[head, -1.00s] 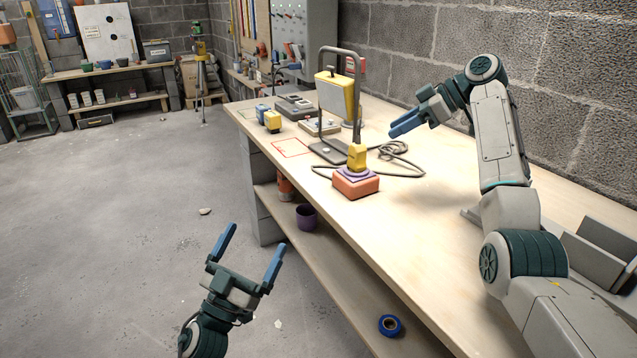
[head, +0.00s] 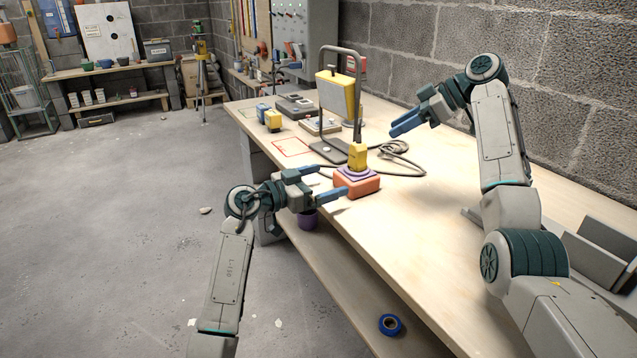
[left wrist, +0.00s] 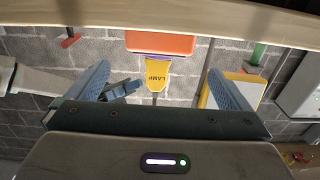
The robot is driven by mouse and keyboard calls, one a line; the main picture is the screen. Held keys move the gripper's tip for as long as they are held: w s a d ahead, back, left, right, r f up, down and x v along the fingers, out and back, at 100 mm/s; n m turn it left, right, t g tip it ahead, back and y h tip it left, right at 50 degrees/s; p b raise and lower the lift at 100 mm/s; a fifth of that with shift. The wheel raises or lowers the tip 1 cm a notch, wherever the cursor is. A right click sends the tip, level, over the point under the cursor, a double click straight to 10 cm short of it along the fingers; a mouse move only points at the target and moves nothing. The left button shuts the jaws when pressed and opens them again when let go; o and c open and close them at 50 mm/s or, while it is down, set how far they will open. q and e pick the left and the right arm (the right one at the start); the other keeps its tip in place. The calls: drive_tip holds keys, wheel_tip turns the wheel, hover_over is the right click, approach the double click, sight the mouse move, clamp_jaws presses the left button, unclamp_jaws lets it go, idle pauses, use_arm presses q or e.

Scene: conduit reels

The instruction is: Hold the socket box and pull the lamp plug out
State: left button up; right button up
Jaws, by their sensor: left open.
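The orange-red socket box (head: 367,189) with a purple top plate stands on the workbench. The yellow lamp plug (head: 358,156) sits upright in its top. My left gripper (head: 332,180) is open at the box's left side, its fingers pointing at it. In the left wrist view, the box (left wrist: 160,43) and the plug (left wrist: 157,72), marked LAMP, appear upside down between the spread fingers (left wrist: 158,68); I see no contact. My right gripper (head: 392,131) is above the bench, behind and right of the box, apart from it; its finger gap is unclear.
A yellow work lamp (head: 338,95) on a grey frame stands behind the box, with a grey cable (head: 402,168) looped on the bench. A yellow block (head: 272,120) and grey devices lie further back. A purple cup (head: 308,221) and blue tape (head: 390,325) are on the lower shelf. The bench's front is clear.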

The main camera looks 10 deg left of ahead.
sight(347, 174)
use_arm(q)
drive_tip(key=x, duration=1)
drive_tip(key=shift+c, duration=0.4)
